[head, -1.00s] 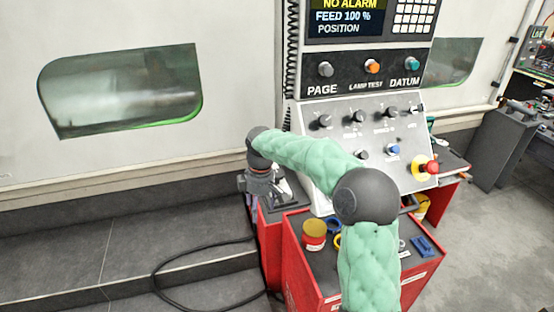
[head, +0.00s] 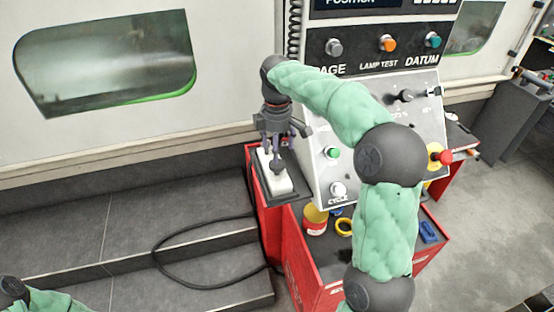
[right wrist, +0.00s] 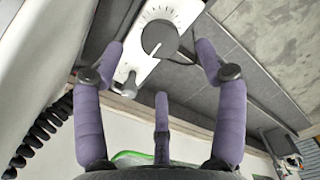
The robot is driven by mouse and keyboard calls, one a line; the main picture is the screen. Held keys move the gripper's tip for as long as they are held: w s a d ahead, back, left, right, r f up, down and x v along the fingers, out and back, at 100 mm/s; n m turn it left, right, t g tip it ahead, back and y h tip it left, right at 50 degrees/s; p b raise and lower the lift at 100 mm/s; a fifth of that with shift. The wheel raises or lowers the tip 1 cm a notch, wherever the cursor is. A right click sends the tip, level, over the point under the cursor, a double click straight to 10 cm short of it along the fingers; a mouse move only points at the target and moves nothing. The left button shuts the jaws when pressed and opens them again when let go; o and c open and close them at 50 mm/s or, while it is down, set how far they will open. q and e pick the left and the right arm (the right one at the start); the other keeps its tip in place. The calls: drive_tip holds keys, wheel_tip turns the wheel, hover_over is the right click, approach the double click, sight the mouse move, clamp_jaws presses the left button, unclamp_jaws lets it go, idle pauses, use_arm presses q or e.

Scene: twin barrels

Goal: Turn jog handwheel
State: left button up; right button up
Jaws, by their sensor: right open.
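The jog handwheel is a dark round dial (right wrist: 158,38) with a white mark, on a white box with tick marks, in the right wrist view. A small grey knob (right wrist: 128,86) sits at the box's lower end. In the head view the white box (head: 281,184) rests on a dark shelf left of the control panel; the dial is hidden there. My right gripper (head: 274,158) points down just above the box. Its purple fingers (right wrist: 160,62) are open and spread around the dial in the wrist picture, with nothing held. My left gripper is out of view; part of my left arm shows bottom left.
The sloped control panel (head: 323,184) with knobs and a red emergency button (head: 441,157) stands close to the right. A red cabinet (head: 293,262) carries a yellow-and-red tin (head: 315,220) and tape roll. A black cable (head: 163,268) loops across the floor step.

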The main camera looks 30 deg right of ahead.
sight(277, 168)
wheel_tip(277, 168, down, 5)
drive_tip(key=shift+s+r, duration=0.1)
drive_tip(key=shift+r, duration=0.05)
drive_tip(key=shift+f, duration=0.45)
drive_tip(key=c, duration=1.2)
